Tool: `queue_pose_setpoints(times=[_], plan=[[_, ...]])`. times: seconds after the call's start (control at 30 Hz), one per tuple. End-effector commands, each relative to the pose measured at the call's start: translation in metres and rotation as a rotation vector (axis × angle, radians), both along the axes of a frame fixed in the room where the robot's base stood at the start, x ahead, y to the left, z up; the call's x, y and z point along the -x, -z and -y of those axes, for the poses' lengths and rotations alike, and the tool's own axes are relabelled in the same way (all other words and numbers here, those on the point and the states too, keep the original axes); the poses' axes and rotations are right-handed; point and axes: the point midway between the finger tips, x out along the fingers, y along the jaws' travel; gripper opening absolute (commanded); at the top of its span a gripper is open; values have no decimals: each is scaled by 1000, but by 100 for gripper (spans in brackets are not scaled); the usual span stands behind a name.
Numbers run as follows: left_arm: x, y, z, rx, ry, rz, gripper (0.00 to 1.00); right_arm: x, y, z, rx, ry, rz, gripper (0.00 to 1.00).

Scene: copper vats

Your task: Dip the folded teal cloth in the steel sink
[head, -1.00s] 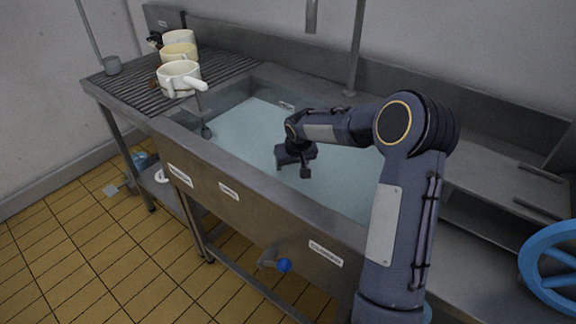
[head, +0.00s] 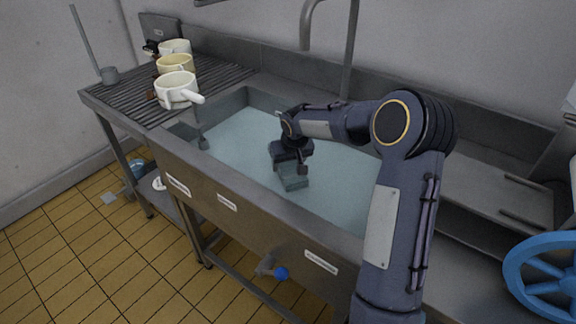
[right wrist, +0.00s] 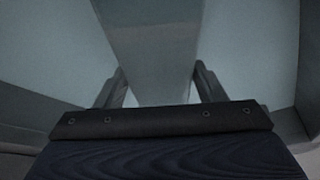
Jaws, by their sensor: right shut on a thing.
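The steel sink (head: 238,202) holds pale blue-grey water (head: 338,178). My right gripper (head: 290,165) is over the middle of the sink. It is shut on the folded teal cloth (head: 293,181), which shows as a small grey-teal block below the fingers. In the right wrist view the cloth (right wrist: 155,45) runs as a flat strip between the two fingers (right wrist: 157,88). I cannot tell whether the cloth's lower end touches the water. My left gripper is not in view.
White and cream mugs (head: 176,88) stand on the ribbed drainboard (head: 130,98) at the left. A tap spout (head: 307,28) hangs above the sink's far side. A blue wheel (head: 556,272) is at the right. The sink's front wall lies between the water and the tiled floor.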

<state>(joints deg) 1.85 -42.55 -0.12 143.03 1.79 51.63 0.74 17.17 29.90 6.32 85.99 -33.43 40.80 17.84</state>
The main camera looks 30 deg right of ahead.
Motion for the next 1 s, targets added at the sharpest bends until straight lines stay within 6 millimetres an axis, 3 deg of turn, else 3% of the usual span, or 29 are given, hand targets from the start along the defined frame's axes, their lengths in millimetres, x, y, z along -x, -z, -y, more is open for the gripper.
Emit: queue_pose_setpoints(times=[0.03, 0.5, 0.7, 1.0], plan=[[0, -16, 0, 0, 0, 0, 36, -1, -20, 0, 1, 0, 5, 35], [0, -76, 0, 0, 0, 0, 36, -1, -106, 1, 1, 0, 4, 35], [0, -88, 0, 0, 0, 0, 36, -1, -124, 0, 0, 1, 2, 35], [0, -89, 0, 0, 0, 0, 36, -1, -127, 0, 0, 0, 2, 35]])
